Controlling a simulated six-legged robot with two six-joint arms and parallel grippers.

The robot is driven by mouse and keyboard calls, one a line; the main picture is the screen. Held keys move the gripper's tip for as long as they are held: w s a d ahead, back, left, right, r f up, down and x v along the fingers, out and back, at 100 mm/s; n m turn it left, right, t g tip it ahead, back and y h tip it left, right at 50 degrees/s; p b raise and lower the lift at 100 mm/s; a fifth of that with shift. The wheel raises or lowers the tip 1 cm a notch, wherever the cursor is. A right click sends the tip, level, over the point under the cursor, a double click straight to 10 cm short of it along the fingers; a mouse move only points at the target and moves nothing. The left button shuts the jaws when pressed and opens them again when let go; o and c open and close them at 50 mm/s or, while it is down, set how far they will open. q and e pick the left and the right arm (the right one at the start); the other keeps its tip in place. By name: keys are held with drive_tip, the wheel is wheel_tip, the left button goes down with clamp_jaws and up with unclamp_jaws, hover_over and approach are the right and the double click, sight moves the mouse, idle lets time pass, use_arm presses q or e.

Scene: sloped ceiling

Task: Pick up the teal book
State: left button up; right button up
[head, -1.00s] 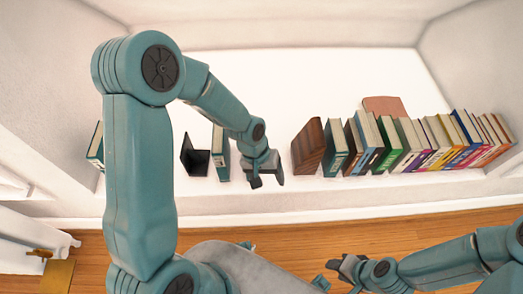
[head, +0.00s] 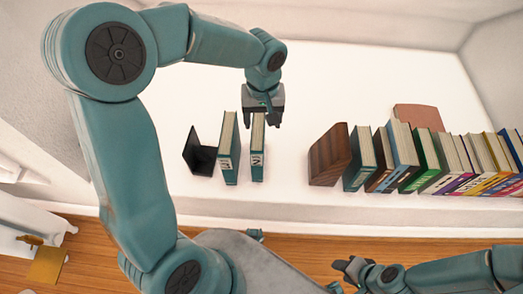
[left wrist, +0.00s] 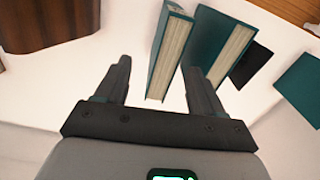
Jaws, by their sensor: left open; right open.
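Two thin teal books stand upright and apart on the white shelf, a left one (head: 229,150) and a right one (head: 257,150), both with white spine labels. My left gripper (head: 263,103) is open at the far end of the right book. In the left wrist view the open fingers (left wrist: 157,68) have that book (left wrist: 164,55) in front of the gap, closer to the right finger. The other teal book (left wrist: 213,42) is just beyond the right finger. No contact can be made out. My right gripper (head: 348,267) is open and empty, low in front of the shelf.
A black bookend (head: 200,157) stands left of the two books. A brown wooden bookend (head: 329,155) and a row of several books, including a teal one (head: 359,165), are right. A brown book (head: 418,116) lies behind. Clear shelf separates the groups.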

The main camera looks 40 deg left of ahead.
sight(261, 138)
use_arm(q)
drive_tip(key=f, duration=0.3)
drive_tip(key=f+b, duration=0.1)
drive_tip(key=f, duration=0.1)
drive_tip(key=shift+s+d, duration=0.1)
drive_tip(key=shift+s, duration=0.2)
drive_tip(key=shift+s+d+f, duration=0.1)
drive_tip(key=shift+s+f, duration=0.1)
drive_tip(key=shift+s, duration=0.05)
drive_tip(key=shift+f, duration=0.25)
drive_tip(key=f, duration=0.1)
drive_tip(key=f+b, duration=0.1)
drive_tip(key=f, duration=0.1)
drive_tip(key=w+a+f, duration=0.1)
drive_tip(key=f, duration=0.1)
drive_tip(key=shift+a+f+b, duration=0.1)
drive_tip(key=shift+f+b, duration=0.15)
drive_tip(key=shift+b, duration=0.15)
drive_tip(key=shift+s+d+r, duration=0.2)
drive_tip(key=shift+s, duration=0.1)
drive_tip(key=shift+w+a+f, duration=0.25)
drive_tip(key=shift+w, duration=0.15)
drive_tip(key=shift+s+d+r, duration=0.15)
drive_tip(key=shift+s+r, duration=0.05)
drive_tip(key=shift+r, duration=0.05)
drive_tip(key=c, duration=1)
clamp_jaws()
drive_tip(key=shift+w+f, duration=0.1)
drive_tip(key=shift+w, duration=0.05)
